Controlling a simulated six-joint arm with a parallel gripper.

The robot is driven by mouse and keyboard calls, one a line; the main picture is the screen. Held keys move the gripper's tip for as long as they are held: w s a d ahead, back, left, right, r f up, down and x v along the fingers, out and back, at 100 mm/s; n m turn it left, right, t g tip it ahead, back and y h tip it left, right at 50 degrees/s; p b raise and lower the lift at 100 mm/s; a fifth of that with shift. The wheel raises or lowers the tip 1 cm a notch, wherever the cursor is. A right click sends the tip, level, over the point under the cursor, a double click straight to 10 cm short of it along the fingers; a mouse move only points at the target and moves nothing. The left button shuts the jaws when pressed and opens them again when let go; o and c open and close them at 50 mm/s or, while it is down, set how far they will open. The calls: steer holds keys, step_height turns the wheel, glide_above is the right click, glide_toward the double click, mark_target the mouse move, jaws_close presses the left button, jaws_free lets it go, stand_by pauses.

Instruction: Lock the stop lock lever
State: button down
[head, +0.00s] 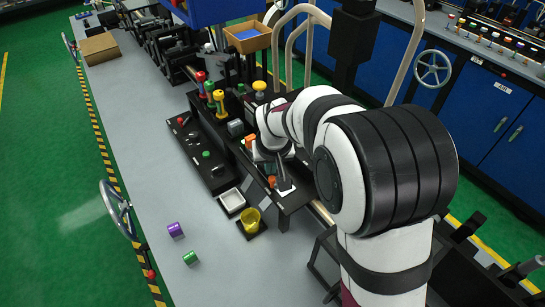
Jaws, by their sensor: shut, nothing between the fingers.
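My arm reaches from the right to a black panel (291,202) at the middle of the bench. My gripper (280,170) is low over this panel, shut and empty, and partly hidden by my own wrist. A small orange-topped part (272,181) stands on the panel just left of the fingertips. Another orange part (249,142) is farther back, beside my wrist. I cannot tell which of these, if any, is the stop lock lever, or whether my fingers touch anything.
Tall red, yellow and green handles (210,90) stand behind a black control box (206,158). A purple cylinder (175,229) and a green cylinder (190,257) lie on the open grey bench.

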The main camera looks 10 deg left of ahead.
steer(key=shift+s+d+n+y, duration=0.1)
steer(key=shift+s+n+y, duration=0.25)
steer(key=shift+n, duration=0.65)
steer(key=shift+s+d+n+g+y, duration=0.15)
steer(key=shift+s+n+g+y, duration=0.2)
steer(key=shift+n, duration=0.65)
steer(key=n, duration=0.1)
steer(key=s+d+n+g, duration=0.1)
steer(key=n, duration=0.1)
steer(key=shift+s+n+y, duration=0.1)
steer(key=shift+n+y, duration=0.2)
steer(key=shift+y, duration=0.1)
steer(key=n, duration=0.2)
steer(key=s+d+n+g, duration=0.1)
steer(key=n, duration=0.1)
steer(key=shift+d, duration=0.15)
steer(key=shift+s+d, duration=0.1)
steer(key=shift+d, duration=0.4)
steer(key=w+v, duration=0.1)
steer(key=v, duration=0.9)
steer(key=shift+d, duration=0.25)
steer(key=shift+s, duration=0.15)
